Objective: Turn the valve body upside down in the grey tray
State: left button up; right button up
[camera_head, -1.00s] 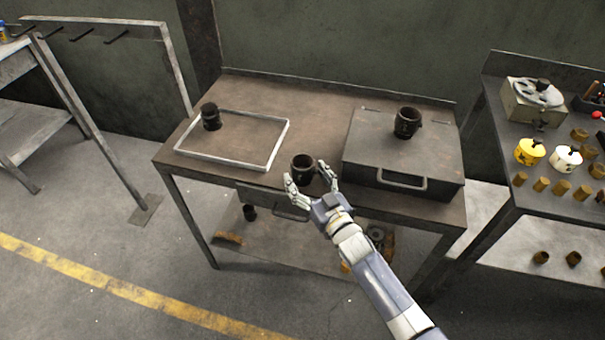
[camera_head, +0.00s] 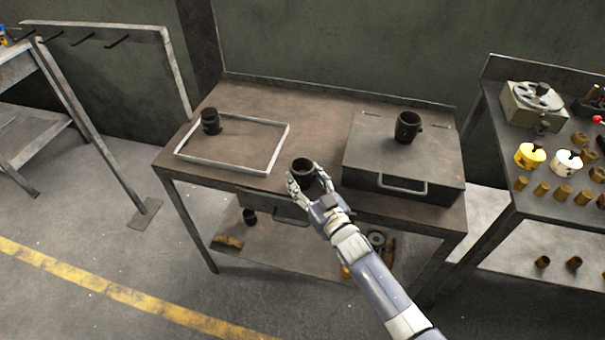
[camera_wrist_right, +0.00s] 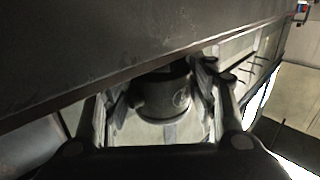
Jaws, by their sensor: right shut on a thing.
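The grey tray (camera_head: 222,164) is a shallow light-rimmed frame at the left of the brown table. One dark valve body (camera_head: 211,122) stands in its far left corner. My right gripper (camera_head: 307,179) is shut around a second dark valve body (camera_head: 303,165) near the table's front edge, right of the tray. Its round open end faces up. In the right wrist view this valve body (camera_wrist_right: 162,97) sits between the fingers (camera_wrist_right: 165,105). I cannot tell whether it still touches the table. My left gripper is not in view.
A dark metal case (camera_head: 381,162) with a front handle stands right of the held valve body. A third dark part (camera_head: 407,127) stands on its lid. The tray's middle and right are empty. A side bench (camera_head: 515,195) at right holds several brass pieces.

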jog(key=shift+r+p, duration=3.35)
jog(key=shift+r, duration=0.65)
notch_tip(320, 180, up, 9)
jog(key=p, duration=0.8)
jog(key=m, duration=0.9)
jog(key=shift+p, duration=0.35)
